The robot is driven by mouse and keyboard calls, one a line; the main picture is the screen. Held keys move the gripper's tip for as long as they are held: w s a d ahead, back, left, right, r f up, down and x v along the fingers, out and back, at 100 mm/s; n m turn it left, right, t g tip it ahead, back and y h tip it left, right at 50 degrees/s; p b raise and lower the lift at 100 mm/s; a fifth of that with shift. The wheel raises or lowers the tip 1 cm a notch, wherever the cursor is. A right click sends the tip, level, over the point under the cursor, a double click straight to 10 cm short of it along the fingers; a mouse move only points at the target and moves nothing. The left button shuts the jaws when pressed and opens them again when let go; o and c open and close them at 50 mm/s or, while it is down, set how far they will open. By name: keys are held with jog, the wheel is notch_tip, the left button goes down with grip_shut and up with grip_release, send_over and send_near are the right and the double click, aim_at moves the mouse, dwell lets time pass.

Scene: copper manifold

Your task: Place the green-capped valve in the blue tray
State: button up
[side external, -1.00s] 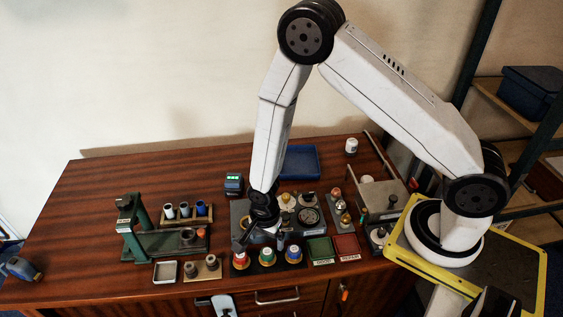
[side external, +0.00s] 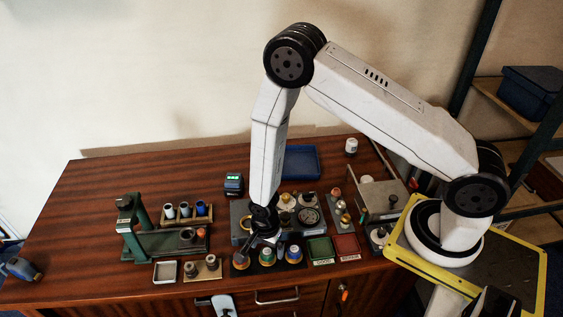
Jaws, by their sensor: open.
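The green-capped valve (side external: 267,256) stands upright in the middle of a row of three at the table's front, on a dark base. My gripper (side external: 260,241) is open just above and behind it, pointing down. I cannot tell whether its fingers touch the valve. A blue-capped valve (side external: 294,253) stands to the right. The blue tray (side external: 318,163) lies at the back of the table, behind my forearm, and its visible part looks empty.
A grey manifold block (side external: 238,222) with gauges stands behind the valves. Green (side external: 320,248) and red (side external: 346,246) trays lie to the right. A green press stand (side external: 135,228) and small racks are at the left.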

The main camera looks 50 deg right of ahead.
aim_at(267, 251)
jog(key=shift+f, duration=1.65)
grip_shut()
jog(key=shift+r, duration=0.15)
jog(key=shift+r, duration=4.9)
